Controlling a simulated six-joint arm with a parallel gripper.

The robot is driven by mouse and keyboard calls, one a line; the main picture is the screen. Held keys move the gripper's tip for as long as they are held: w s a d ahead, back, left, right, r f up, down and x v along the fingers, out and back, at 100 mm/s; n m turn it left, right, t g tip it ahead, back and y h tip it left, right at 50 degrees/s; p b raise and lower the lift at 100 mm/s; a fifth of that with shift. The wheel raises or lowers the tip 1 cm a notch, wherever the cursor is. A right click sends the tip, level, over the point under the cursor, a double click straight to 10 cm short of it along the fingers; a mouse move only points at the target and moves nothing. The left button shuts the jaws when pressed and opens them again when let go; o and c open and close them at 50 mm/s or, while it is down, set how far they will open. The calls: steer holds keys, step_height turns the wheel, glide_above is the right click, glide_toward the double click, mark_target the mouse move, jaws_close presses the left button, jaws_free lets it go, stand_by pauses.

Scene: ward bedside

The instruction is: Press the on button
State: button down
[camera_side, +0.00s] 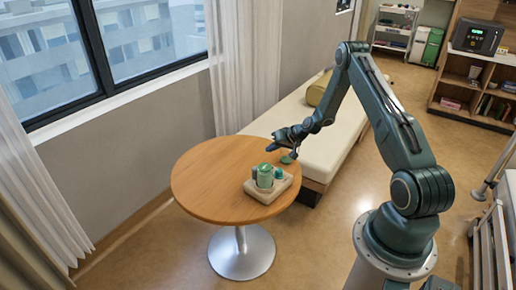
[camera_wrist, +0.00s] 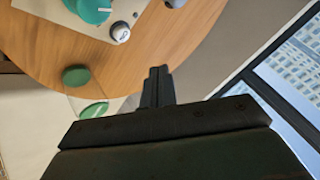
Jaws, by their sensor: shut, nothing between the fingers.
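A cream-coloured device (camera_side: 270,195) with a green round top part (camera_side: 265,176) stands on the round table. In the wrist view its pale base (camera_wrist: 130,14) shows at the top, cut by the frame, with a green round part (camera_wrist: 90,8) and a small silver round button (camera_wrist: 120,32) bearing a mark too small to read. A green disc (camera_wrist: 76,75) and a green oval with pale lettering (camera_wrist: 93,114) lie near the table edge. I cannot tell which part is the on button. My gripper (camera_wrist: 158,72) is shut and empty, above the table's far edge, apart from the device.
The round wooden table (camera_side: 215,180) has clear space left of the device. A cream daybed (camera_side: 315,135) stands close behind it. A window wall with curtains (camera_side: 245,60) is at the left, and shelves (camera_side: 470,85) stand at the back right.

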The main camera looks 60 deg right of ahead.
steer(key=shift+f, duration=2.75)
steer(key=shift+f, duration=0.9)
stand_by(1.3)
steer(key=shift+r, duration=0.9)
steer(key=shift+r, duration=0.15)
steer(key=shift+r, duration=2.35)
